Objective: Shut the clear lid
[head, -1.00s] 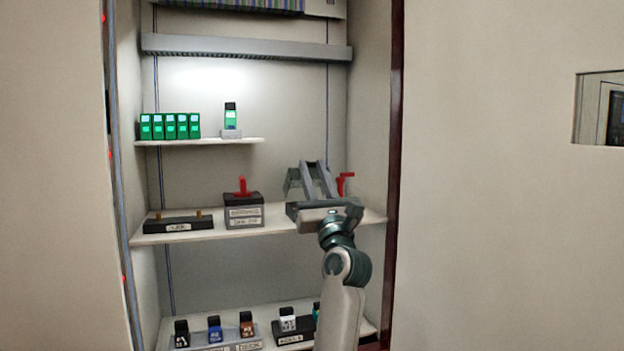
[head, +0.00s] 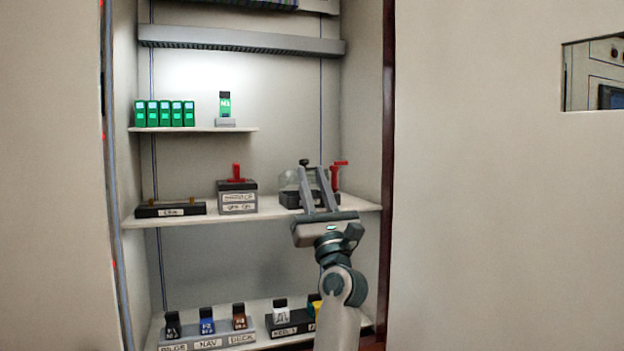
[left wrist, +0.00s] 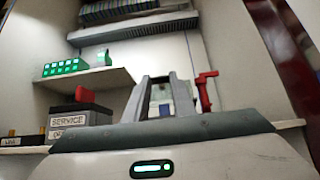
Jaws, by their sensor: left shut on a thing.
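The clear lid (head: 288,181) is a see-through cover over a dark base (head: 290,201) at the right of the middle shelf. A black knob (head: 303,162) shows at its top. A red lever (head: 336,174) stands at its right. My left gripper (head: 314,172) is in front of the lid, fingers pointing up, and is shut on the lid; the exact contact is hard to see. In the left wrist view my left gripper's fingers (left wrist: 163,82) stand with a pale clear area between them, and the red lever (left wrist: 205,90) is to their right. My right gripper is not in view.
The middle shelf (head: 270,212) also holds a box with a red switch (head: 237,196) and a low black block (head: 170,209). Green modules (head: 164,113) stand on the upper shelf. Labelled breakers (head: 207,325) sit below. The cabinet's right edge (head: 388,150) is close.

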